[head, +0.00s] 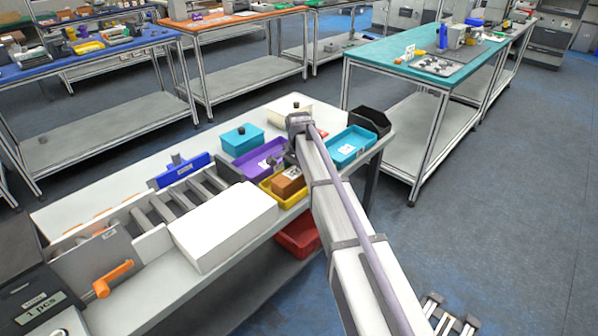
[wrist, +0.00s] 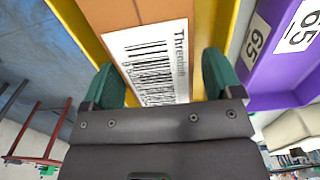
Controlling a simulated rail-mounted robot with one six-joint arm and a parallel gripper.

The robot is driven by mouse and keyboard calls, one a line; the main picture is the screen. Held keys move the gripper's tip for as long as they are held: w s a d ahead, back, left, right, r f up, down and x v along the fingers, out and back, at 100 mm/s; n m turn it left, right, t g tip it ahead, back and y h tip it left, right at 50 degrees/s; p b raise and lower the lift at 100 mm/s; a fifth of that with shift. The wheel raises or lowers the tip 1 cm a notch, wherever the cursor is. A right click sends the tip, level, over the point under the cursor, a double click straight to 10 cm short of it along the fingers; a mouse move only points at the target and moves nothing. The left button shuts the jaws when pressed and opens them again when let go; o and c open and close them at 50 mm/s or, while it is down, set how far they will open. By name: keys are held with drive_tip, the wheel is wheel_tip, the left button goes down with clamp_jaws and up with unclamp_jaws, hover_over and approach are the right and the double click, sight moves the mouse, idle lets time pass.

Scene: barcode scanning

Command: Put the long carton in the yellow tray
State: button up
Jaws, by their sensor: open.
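The long carton (head: 288,182) is brown and lies inside the yellow tray (head: 272,196) on the white bench in the head view. In the wrist view the carton (wrist: 125,12) shows a white barcode label facing my camera, with walls of the yellow tray (wrist: 82,28) on both sides. My gripper (wrist: 163,78) has its two green fingers apart, one at each side of the label. The fingers are open; I cannot tell whether they touch the carton. In the head view my arm hides part of the tray's right side.
A purple tray (head: 252,164) stands beside the yellow one, numbered 65 in the wrist view. A light-blue tray (head: 349,148), a black bin (head: 371,121) and a teal box (head: 241,138) stand nearby. A white box (head: 222,225) and a roller conveyor (head: 180,205) occupy the left.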

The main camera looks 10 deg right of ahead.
drive_tip(key=shift+r, duration=0.1)
wheel_tip(320, 180, up, 12)
drive_tip(key=r+p, duration=0.1)
drive_tip(key=p, duration=1.2)
drive_tip(key=s+n, duration=1.1)
drive_tip(key=s, duration=1.9)
drive_tip(key=shift+s+f+b, duration=0.15)
drive_tip(key=shift+f+b, duration=0.2)
drive_tip(key=shift+f, duration=0.1)
